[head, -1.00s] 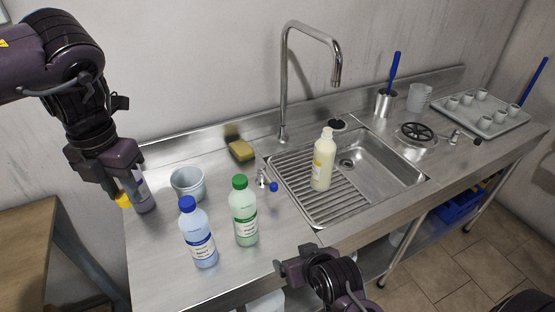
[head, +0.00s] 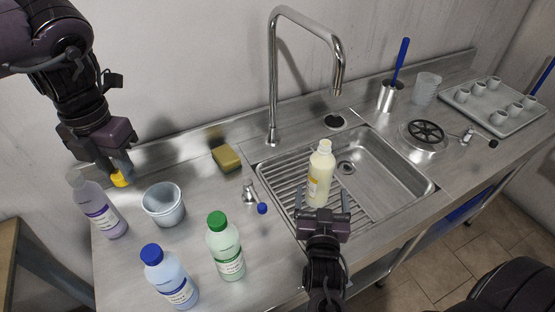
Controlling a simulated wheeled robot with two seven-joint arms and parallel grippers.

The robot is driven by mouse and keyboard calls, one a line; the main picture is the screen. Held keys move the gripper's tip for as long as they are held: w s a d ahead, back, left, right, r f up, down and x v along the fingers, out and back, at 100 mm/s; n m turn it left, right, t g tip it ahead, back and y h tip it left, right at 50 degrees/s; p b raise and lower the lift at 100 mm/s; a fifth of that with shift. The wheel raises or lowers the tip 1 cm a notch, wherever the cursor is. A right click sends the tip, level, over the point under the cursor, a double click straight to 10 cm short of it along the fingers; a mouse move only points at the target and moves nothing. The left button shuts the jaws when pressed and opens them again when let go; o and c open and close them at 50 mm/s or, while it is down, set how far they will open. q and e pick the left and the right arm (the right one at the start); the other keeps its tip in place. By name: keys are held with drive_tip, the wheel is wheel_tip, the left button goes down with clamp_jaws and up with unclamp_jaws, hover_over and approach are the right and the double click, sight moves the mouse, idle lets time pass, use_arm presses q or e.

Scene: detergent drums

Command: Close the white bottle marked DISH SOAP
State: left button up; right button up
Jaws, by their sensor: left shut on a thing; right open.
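A cream-white bottle (head: 319,177) with a yellow-orange label stands upright on the ribbed drainboard of the sink. Its neck shows no coloured cap, and its label is too small to read. My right gripper (head: 323,198) is open at the near side of this bottle, one finger on each side of its lower part. Whether the fingers touch it cannot be told. My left gripper (head: 119,170) is shut on a yellow cap (head: 121,179), held above the counter at the left, far from the cream-white bottle.
A lilac bottle (head: 101,211), a grey cup (head: 163,204), a blue-capped bottle (head: 169,277) and a green-capped bottle (head: 226,247) stand at the left. A tray (head: 520,121) stands right.

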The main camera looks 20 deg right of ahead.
sight(321, 178)
use_arm(q)
drive_tip(key=shift+r, duration=0.15)
use_arm(e)
drive_tip(key=shift+r, duration=0.1)
use_arm(q)
drive_tip(key=shift+s+a+r+p, duration=0.2)
drive_tip(key=shift+s+r+p, duration=0.1)
drive_tip(key=shift+r+p, duration=0.3)
drive_tip(key=shift+s+a+r+p, duration=0.15)
drive_tip(key=shift+s+r+p, duration=0.15)
drive_tip(key=shift+r+p, duration=0.25)
use_arm(e)
drive_tip(key=x, duration=0.4)
drive_tip(key=shift+w+d+r, duration=0.1)
drive_tip(key=shift+w+r, duration=0.3)
use_arm(q)
drive_tip(key=shift+s+r, duration=0.15)
drive_tip(key=shift+r, duration=0.05)
use_arm(e)
drive_tip(key=shift+w+d+f, duration=0.1)
drive_tip(key=shift+w+d, duration=0.05)
drive_tip(key=shift+w, duration=0.1)
